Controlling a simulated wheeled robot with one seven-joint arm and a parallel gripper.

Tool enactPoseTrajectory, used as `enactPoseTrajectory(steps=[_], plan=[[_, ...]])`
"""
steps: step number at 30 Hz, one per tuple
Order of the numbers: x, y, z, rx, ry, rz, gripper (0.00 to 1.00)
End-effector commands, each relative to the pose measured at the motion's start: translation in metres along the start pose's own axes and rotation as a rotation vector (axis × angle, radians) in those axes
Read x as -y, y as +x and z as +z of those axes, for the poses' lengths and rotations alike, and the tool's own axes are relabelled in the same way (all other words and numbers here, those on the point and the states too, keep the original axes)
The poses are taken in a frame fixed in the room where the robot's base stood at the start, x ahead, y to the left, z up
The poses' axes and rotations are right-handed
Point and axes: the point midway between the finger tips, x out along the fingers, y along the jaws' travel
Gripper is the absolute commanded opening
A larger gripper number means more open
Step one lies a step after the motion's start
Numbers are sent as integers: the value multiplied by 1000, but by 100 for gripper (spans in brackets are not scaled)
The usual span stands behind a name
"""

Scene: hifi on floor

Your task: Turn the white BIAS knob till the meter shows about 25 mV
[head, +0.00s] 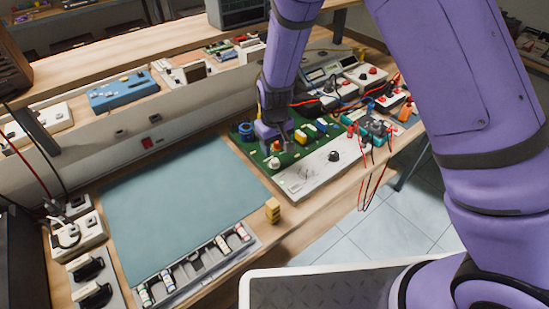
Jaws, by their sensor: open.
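A white panel (318,178) stands at the front edge of the green circuit board (300,137) on the workbench. A small white knob (274,163) shows at the panel's left end. A black knob (334,155) sits further right on the panel. My gripper (278,146) is open, pointing down just above and behind the white knob. A small gap seems to lie between them; I cannot tell whether they touch. Labels are not readable.
A teal mat (175,205) lies clear to the left. Tall parts such as a blue component (246,131) stand on the board. Red wires (370,175) hang at the right.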

Motion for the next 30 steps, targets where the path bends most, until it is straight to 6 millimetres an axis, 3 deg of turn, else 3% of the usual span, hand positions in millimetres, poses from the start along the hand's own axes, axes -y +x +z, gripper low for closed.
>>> enactPoseTrajectory(steps=[3, 9, 23, 30], plan=[[-1, 22, 0, 2, 0, 1, 51], [-1, 48, 0, 2, 0, 0, 51], [0, 59, 0, -1, 1, 0, 51], [0, 59, 0, 0, 1, 0, 1]])
